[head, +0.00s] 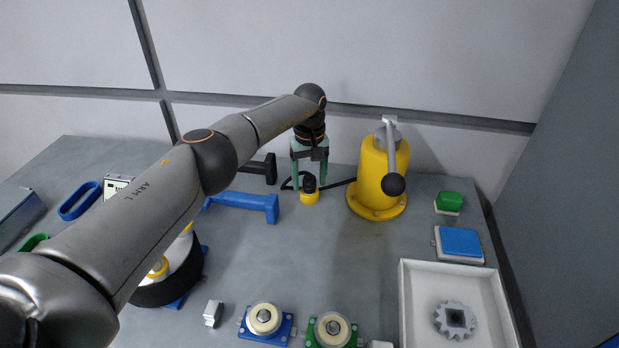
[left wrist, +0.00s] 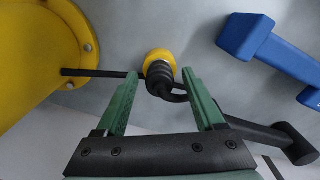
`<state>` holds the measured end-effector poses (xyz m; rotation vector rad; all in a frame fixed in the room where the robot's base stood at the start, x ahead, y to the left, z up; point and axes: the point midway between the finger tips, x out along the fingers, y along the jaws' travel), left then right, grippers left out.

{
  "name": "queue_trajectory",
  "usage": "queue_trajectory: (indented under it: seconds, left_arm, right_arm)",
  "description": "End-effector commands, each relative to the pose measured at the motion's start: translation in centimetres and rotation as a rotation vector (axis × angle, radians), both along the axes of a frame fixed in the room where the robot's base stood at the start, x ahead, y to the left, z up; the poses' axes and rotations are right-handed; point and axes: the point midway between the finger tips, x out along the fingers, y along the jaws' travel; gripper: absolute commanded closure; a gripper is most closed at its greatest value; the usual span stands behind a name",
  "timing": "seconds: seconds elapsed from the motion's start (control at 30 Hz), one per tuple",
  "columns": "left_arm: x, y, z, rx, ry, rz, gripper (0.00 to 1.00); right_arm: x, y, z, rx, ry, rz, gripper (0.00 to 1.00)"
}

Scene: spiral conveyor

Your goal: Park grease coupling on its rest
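The grease coupling (head: 310,190) is a small black piece with a yellow lower end, at the table's back middle. A black hose joins it to the yellow grease pump (head: 380,180). My left gripper (head: 310,186), with green fingers, points down over it. In the left wrist view the coupling (left wrist: 160,74) lies between or just beyond the spread fingertips (left wrist: 161,74), with a gap on each side. The left gripper is open and empty. I cannot tell which part is the coupling's rest. My right gripper is out of view.
A black T-shaped bar (head: 258,168) and a blue T-shaped bar (head: 243,202) lie left of the coupling. A white tray (head: 405,300) with a grey gear (head: 455,320) is at front right. The wall is close behind. The table's middle is clear.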

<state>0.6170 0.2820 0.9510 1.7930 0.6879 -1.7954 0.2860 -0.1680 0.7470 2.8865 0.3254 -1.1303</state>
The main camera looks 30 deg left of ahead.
Motion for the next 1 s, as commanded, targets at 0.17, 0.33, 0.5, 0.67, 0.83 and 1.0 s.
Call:
queue_trajectory:
  seconds: [0.17, 0.33, 0.5, 0.67, 0.83, 1.0]
  left_arm:
    - [0.0, 0.0, 0.0, 0.000, 0.000, 0.000, 0.24]
    - [0.0, 0.0, 0.3, 0.000, 0.000, -0.001, 0.24]
    - [0.1, 0.1, 2.6, 0.000, -0.004, -0.001, 0.24]
    - [0.1, 0.1, 6.0, 0.001, -0.006, 0.000, 0.24]
    - [0.1, 0.0, 9.5, 0.000, -0.004, 0.000, 0.24]
    - [0.0, 0.0, 11.8, 0.000, -0.001, 0.000, 0.24]
  right_arm:
    - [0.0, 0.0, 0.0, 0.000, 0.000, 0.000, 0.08]
    - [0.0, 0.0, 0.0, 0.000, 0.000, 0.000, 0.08]
    - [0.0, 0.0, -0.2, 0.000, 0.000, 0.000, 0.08]
    - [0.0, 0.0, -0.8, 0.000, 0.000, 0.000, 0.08]
    - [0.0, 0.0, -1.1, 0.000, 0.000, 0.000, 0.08]
    - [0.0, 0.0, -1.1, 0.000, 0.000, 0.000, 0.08]
